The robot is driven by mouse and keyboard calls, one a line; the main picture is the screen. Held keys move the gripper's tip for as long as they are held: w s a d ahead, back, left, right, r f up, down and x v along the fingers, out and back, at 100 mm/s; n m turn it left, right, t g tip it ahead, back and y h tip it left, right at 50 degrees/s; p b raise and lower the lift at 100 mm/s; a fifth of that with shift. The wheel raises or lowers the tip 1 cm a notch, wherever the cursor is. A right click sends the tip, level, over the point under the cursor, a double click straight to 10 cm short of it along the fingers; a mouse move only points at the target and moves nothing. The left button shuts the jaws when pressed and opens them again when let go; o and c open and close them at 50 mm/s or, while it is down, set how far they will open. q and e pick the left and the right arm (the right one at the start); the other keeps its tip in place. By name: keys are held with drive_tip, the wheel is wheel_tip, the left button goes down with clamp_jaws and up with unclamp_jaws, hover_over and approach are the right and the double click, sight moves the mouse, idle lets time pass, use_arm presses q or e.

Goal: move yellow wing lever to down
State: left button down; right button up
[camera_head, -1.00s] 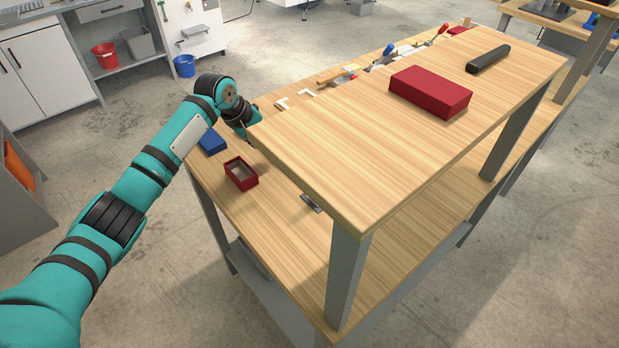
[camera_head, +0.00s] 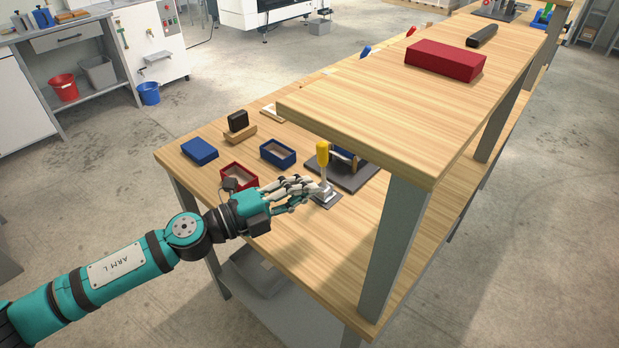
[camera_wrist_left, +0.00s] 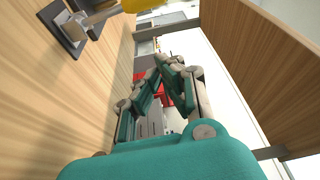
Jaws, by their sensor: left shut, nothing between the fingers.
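The yellow-handled lever (camera_head: 322,155) stands about upright on a small dark base plate (camera_head: 328,201) on the lower bench top, just left of the shelf's front corner. In the left wrist view its yellow handle (camera_wrist_left: 140,4) is cut off by the top edge, and its metal shaft and base plate (camera_wrist_left: 62,29) show at upper left. My left gripper (camera_head: 314,187) is shut and empty, its fingertips pointing right close to the lever's lower part. I cannot tell whether they touch it. In the wrist view the closed fingers (camera_wrist_left: 168,72) sit apart from the lever. My right gripper is out of view.
The raised shelf (camera_head: 345,110) and its leg (camera_head: 396,245) stand right of the lever. A dark fixture (camera_head: 350,172) lies behind it. A red open box (camera_head: 238,177), a blue open box (camera_head: 278,153) and a blue lid (camera_head: 199,151) lie to the left.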

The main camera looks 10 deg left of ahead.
sight(320, 156)
use_arm(q)
drive_tip(key=p+x, duration=0.2)
drive_tip(key=x, duration=0.7)
drive_tip(key=w+a, duration=0.1)
drive_tip(key=w+a+b, duration=0.1)
drive_tip(key=a, duration=0.1)
drive_tip(key=shift+w+a+f, duration=0.1)
drive_tip(key=shift+w+f, duration=0.05)
drive_tip(key=shift+w, duration=0.05)
drive_tip(key=w+a+n, duration=0.1)
drive_tip(key=n, duration=0.1)
drive_tip(key=w+a+n+t+b, duration=0.1)
drive_tip(key=shift+a+n+h+b, duration=0.3)
drive_tip(key=shift+a+n+h, duration=0.05)
drive_tip(key=shift+n+h, duration=0.05)
drive_tip(key=shift+w+a+n, duration=0.35)
drive_tip(key=shift+a+n, duration=0.2)
drive_tip(key=shift+n, duration=0.25)
